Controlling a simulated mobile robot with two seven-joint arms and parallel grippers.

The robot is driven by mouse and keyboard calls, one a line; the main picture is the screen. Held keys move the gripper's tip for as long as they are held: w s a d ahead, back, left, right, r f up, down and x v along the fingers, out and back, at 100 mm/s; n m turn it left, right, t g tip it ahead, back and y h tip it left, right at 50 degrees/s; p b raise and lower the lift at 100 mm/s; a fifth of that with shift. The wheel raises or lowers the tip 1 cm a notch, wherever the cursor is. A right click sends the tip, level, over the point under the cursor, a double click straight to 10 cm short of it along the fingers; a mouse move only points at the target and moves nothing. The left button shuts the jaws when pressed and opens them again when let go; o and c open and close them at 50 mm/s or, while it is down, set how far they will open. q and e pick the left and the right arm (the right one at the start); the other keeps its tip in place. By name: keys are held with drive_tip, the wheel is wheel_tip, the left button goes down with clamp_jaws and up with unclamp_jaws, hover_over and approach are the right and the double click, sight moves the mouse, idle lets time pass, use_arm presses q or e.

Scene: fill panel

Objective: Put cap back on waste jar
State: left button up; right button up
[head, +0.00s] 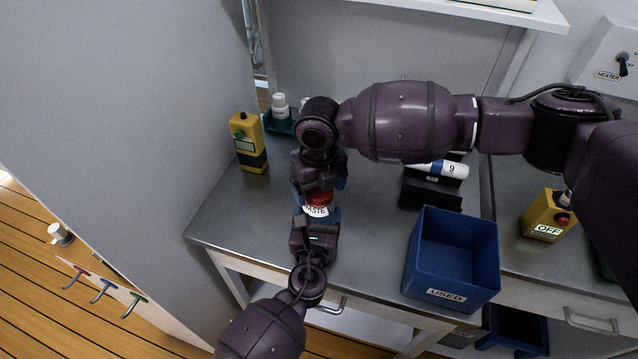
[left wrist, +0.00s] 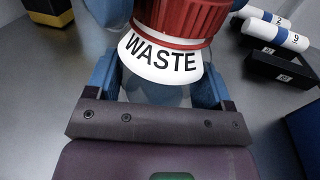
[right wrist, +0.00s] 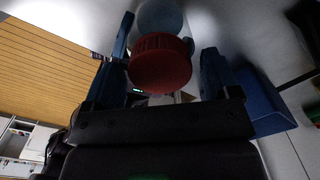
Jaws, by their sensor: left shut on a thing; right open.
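The waste jar (left wrist: 165,92) has a white collar label reading WASTE (left wrist: 160,58) and stands on the metal bench. My left gripper (head: 318,222) is shut on the jar from the front, with its blue fingers on both sides in the left wrist view. The red ribbed cap (left wrist: 182,18) is at the top of the jar, and it also shows in the head view (head: 319,198) and right wrist view (right wrist: 160,64). My right gripper (head: 318,186) is open above the jar, its fingers apart on either side of the cap. I cannot tell whether the cap is fully seated.
A blue USED bin (head: 452,258) stands to the right on the bench. A black rack (head: 432,192) with numbered white-and-blue tubes is behind it. A yellow device (head: 248,142) stands at the back left, near a green tray (head: 284,122) with white bottles. A yellow OFF box (head: 548,216) is far right.

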drive_tip(key=c, duration=0.9)
drive_tip(key=m, duration=0.4)
drive_tip(key=shift+m, duration=0.3)
drive_tip(key=shift+c, duration=0.2)
drive_tip(key=m, duration=0.8)
drive_tip(key=shift+m, duration=0.3)
drive_tip(key=m, duration=1.4)
drive_tip(key=shift+m, duration=0.4)
drive_tip(key=m, duration=0.4)
drive_tip(key=shift+m, duration=0.3)
drive_tip(key=m, duration=0.4)
drive_tip(key=shift+m, duration=0.4)
drive_tip(key=o, duration=1)
